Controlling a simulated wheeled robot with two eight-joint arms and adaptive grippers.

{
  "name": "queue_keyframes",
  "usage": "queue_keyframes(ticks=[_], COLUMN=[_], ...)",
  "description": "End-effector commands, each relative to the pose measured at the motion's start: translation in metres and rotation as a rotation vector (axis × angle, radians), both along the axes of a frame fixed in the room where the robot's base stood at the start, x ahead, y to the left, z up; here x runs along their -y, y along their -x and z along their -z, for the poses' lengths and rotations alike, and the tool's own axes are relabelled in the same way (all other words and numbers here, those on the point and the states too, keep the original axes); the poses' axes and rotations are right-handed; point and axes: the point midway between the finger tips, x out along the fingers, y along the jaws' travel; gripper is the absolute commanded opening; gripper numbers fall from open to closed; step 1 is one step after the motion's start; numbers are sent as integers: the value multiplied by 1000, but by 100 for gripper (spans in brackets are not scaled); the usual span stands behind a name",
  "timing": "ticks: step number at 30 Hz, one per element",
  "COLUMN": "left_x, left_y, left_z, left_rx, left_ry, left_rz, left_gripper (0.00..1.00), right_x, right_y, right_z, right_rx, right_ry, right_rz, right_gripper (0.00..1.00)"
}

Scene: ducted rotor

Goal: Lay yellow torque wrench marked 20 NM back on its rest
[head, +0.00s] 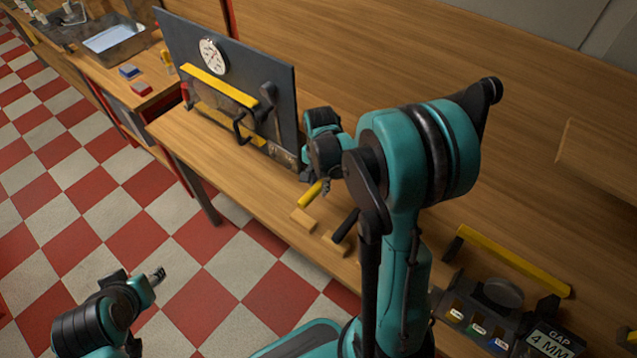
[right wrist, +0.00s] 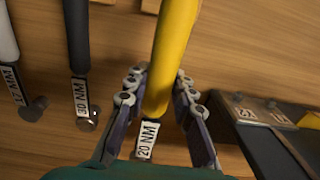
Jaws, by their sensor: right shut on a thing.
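The yellow torque wrench (right wrist: 172,60) runs between the fingers of my right gripper (right wrist: 160,100) in the right wrist view, its 20 NM label (right wrist: 147,138) just past them. My right gripper is shut on it. In the head view the yellow handle (head: 311,193) sticks out below my right gripper (head: 324,172), close over the bench near a small wooden rest block (head: 303,220). Part of a block (right wrist: 150,5) shows behind the wrench; I cannot tell whether they touch. My left gripper (head: 157,274) is over the floor, empty; its opening is too small to judge.
A dark wrench marked 30 NM (right wrist: 77,50) and a pale-handled wrench (right wrist: 8,45) lie left of the yellow one in the wrist view. A dark panel with a gauge (head: 213,55) stands behind. A yellow bar (head: 515,262) and labelled box (head: 553,340) are at right.

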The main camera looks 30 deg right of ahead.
Motion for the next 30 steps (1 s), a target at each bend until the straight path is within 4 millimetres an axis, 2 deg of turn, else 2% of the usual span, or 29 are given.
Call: queue_keyframes(ticks=[4, 15, 21, 30], left_x=[0, 0, 0, 0], left_y=[0, 0, 0, 0], left_z=[-3, 33, 46, 47], left_rx=[0, 0, 0, 0], left_ry=[0, 0, 0, 0], left_rz=[0, 0, 0, 0], left_gripper=[40, 40, 40, 40], right_x=[-1, 0, -1, -1], right_y=[0, 0, 0, 0], right_z=[-6, 36, 52, 54], right_rx=[-10, -10, -10, -10], right_ry=[12, 11, 11, 11], right_rz=[-6, -4, -4, -4], right_gripper=[0, 0, 0, 0])
